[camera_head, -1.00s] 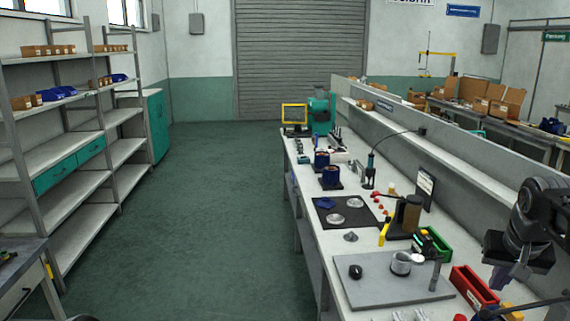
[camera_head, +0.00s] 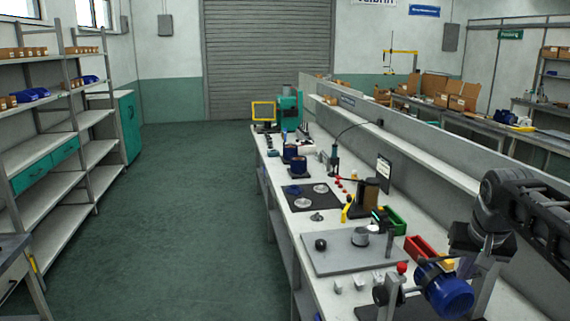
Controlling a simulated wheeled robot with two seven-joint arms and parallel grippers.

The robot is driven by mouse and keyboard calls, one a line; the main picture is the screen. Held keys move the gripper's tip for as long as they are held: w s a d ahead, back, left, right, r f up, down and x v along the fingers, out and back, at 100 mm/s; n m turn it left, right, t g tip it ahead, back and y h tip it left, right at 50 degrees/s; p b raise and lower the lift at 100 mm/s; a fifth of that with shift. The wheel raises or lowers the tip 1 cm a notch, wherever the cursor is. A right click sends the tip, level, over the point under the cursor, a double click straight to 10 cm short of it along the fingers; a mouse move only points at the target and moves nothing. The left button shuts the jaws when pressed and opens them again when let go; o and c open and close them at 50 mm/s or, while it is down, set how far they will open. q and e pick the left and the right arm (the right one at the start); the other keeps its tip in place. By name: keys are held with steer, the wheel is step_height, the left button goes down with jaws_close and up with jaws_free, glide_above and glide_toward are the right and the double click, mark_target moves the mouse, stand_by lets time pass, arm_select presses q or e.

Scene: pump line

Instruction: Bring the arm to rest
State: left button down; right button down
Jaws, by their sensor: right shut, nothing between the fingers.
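My right arm comes in from the right edge, over the right side of the long workbench (camera_head: 330,285). Its gripper (camera_head: 490,252) points down and is shut and empty. It hangs above and behind a blue motor-like unit (camera_head: 447,290) at the near end of the bench; the view does not show how much height lies between them. The fingertips are small and partly hard to make out against a grey upright behind the blue unit. My left gripper is not in view.
A grey plate (camera_head: 345,252) with a ring and a black knob lies on the bench. Red (camera_head: 420,248) and green (camera_head: 396,221) bins stand along its right side, by a low partition (camera_head: 420,172). Shelves (camera_head: 45,165) stand left. The green floor (camera_head: 180,200) between is clear.

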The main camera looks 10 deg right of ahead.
steer(key=w+a+f+n+y, duration=0.1)
steer(key=w+a+f, duration=0.1)
steer(key=a+f, duration=0.45)
steer(key=w+a+f+n+y, duration=0.1)
steer(key=w+a+f, duration=0.2)
steer(key=f, duration=0.7)
steer(key=s+a+f+n+g+y, duration=0.15)
steer(key=s+a+f, duration=0.25)
steer(key=a+f, duration=0.9)
steer(key=s+a+f+g+y, duration=0.1)
steer(key=s+a+f, duration=0.3)
steer(key=s+f, duration=0.25)
steer(key=s+a+f+y, duration=0.2)
steer(key=s+a+f, duration=0.3)
steer(key=f, duration=0.3)
steer(key=s+a+f, duration=0.2)
steer(key=s, duration=0.5)
steer(key=s+a+f+g, duration=0.1)
steer(key=s+a+f, duration=0.1)
steer(key=s, duration=0.4)
steer(key=shift+s+a+f, duration=0.25)
steer(key=shift+s+f, duration=0.15)
steer(key=shift+f, duration=0.25)
steer(key=c, duration=2.1)
jaws_free()
steer(key=shift+h, duration=0.25)
steer(key=shift+c, duration=0.2)
